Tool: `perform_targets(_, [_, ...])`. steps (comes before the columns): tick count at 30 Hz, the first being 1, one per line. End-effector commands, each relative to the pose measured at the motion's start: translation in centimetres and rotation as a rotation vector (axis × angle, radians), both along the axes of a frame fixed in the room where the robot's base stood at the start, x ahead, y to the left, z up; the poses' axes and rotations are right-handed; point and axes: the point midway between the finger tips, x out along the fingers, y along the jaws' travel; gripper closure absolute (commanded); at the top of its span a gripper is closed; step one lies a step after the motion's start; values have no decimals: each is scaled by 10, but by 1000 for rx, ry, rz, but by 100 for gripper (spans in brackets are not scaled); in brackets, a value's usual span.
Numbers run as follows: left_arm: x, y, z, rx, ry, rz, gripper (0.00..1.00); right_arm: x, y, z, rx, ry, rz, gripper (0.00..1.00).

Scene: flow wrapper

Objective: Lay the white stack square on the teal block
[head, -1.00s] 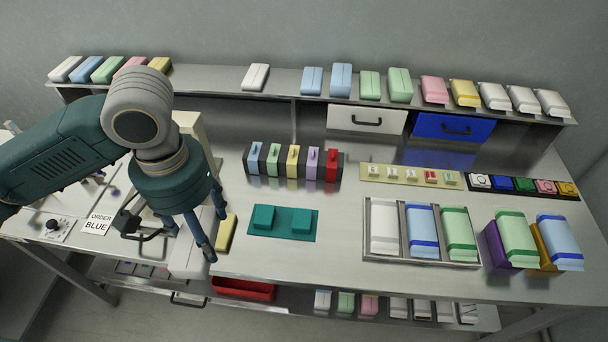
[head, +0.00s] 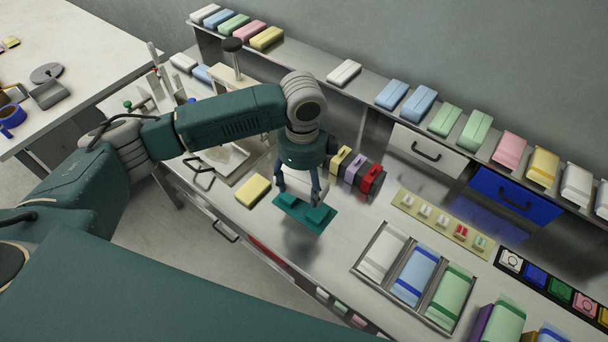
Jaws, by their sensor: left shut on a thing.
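My left gripper (head: 302,192) points down just above the teal block (head: 292,201), its fingers closed around a white thing that looks like the white stack (head: 299,185). The fingers and the wrist hide much of the stack. The teal block is a flat teal plate with two raised pads. The gripper covers part of it, and I cannot tell whether the stack touches it. My right gripper is not in view.
A yellow block (head: 252,190) lies left of the teal block. Coloured holders, the red one (head: 371,179) nearest, stand close behind the gripper. A metal tray (head: 362,273) with white, blue and green packs lies to the right. Bare steel lies between.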

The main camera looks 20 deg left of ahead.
Motion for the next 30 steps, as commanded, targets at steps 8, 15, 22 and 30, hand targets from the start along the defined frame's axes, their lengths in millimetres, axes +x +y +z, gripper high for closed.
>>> perform_targets(8, [6, -1, -10, -1, -1, -151, 54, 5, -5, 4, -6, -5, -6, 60])
perform_targets(15, [5, -1, -24, -2, -2, -150, 54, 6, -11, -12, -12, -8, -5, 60])
perform_targets(22, [5, -1, -45, -2, -2, -150, 54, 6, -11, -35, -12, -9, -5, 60])
perform_targets(30, [5, -1, -67, -2, -2, -149, 54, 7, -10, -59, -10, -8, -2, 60])
